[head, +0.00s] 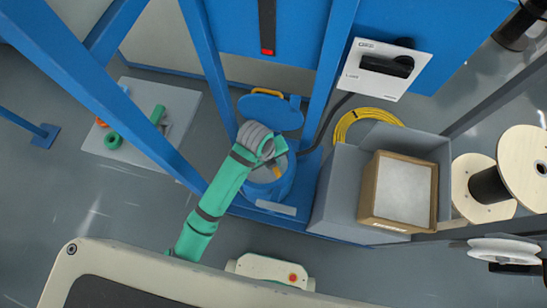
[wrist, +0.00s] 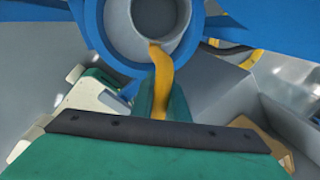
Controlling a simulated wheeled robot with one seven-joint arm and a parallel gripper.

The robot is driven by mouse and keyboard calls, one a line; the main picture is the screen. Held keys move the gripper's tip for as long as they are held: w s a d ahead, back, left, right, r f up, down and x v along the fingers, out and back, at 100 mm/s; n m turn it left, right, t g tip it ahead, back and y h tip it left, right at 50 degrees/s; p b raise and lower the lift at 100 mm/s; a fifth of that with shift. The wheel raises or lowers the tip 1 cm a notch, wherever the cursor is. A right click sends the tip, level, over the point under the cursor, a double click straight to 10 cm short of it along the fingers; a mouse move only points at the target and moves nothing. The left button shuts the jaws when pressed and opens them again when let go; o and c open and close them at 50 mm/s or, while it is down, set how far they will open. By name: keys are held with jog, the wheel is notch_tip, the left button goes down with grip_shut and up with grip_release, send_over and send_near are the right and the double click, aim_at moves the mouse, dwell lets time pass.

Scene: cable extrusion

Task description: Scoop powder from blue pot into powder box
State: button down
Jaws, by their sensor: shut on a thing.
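The blue pot (head: 291,172) stands left of the grey crate, with its lid (head: 272,112) swung open at the back. Grey powder shows inside it. My green arm reaches over the pot, and my gripper (head: 272,155) is over its opening, shut on a scoop with a yellow handle (head: 277,172). In the wrist view the scoop's yellow handle (wrist: 160,85) runs up to a grey round bowl (wrist: 152,28), with the blue pot's rim around it. I cannot tell whether powder is in the bowl. The powder box (head: 374,214), brown with pale grey contents, is at the right.
Blue posts (head: 331,70) rise on both sides of the pot. The grey crate (head: 336,205) holds the powder box. A yellow cable coil (head: 345,122) lies behind it. Wooden reels (head: 522,160) are at far right. A pale plate (head: 180,100) with green parts is at left.

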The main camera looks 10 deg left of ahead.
notch_tip(320, 180, down, 8)
jog(key=shift+f, duration=0.15)
dwell(0.5)
jog(key=shift+f, duration=0.15)
jog(key=shift+f, duration=0.65)
dwell(0.5)
jog(key=shift+f, duration=0.5)
dwell(0.3)
jog(key=shift+f, duration=0.65)
dwell(0.3)
